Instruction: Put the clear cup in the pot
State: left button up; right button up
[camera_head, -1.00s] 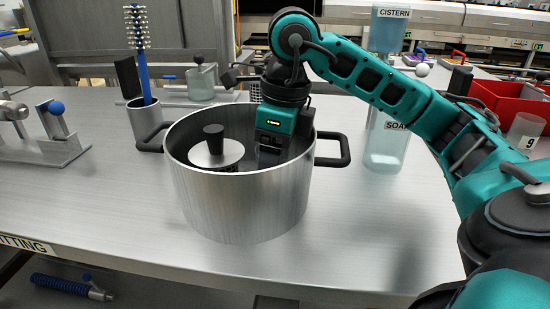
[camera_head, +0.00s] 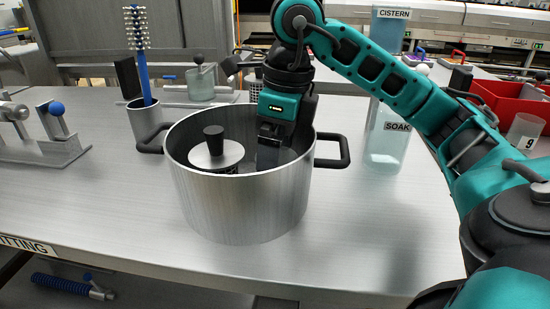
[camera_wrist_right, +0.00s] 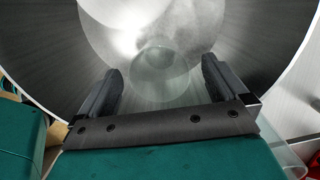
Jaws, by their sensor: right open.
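The large metal pot (camera_head: 240,205) stands on the steel table in the head view. Its curved inner wall (camera_wrist_right: 255,55) fills much of the right wrist view. My right gripper (camera_head: 268,160) points down into the pot, fingers partly hidden by the front rim. In the right wrist view my right gripper (camera_wrist_right: 160,70) is open, its two dark fingers apart. A pale see-through round shape, apparently the clear cup (camera_wrist_right: 155,85), shows inside the pot beyond and between the fingertips; nothing is clamped. In the head view the pot wall hides it. My left gripper is not in view.
A disc with a black knob (camera_head: 216,152) sits inside the pot's left part. A metal holder (camera_head: 146,122) with a blue-handled brush stands behind left. The clear soak tank (camera_head: 386,148) stands right; a red bin (camera_head: 510,100) lies beyond. The front table is clear.

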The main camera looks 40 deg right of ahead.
jog(key=r+p, duration=0.1)
jog(key=r, duration=0.1)
jog(key=r+p, duration=0.1)
jog(key=r, duration=0.1)
jog(key=r+p, duration=0.1)
jog(key=r, duration=0.2)
jog(key=shift+s+d, duration=0.2)
jog(key=shift+s, duration=0.15)
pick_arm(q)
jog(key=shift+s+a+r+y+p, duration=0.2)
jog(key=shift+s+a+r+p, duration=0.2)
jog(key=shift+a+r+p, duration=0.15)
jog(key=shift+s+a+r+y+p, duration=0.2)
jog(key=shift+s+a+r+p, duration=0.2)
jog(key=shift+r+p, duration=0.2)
pick_arm(e)
jog(key=r, duration=0.3)
jog(key=shift+s+d+r, duration=0.15)
jog(key=shift+s, duration=0.05)
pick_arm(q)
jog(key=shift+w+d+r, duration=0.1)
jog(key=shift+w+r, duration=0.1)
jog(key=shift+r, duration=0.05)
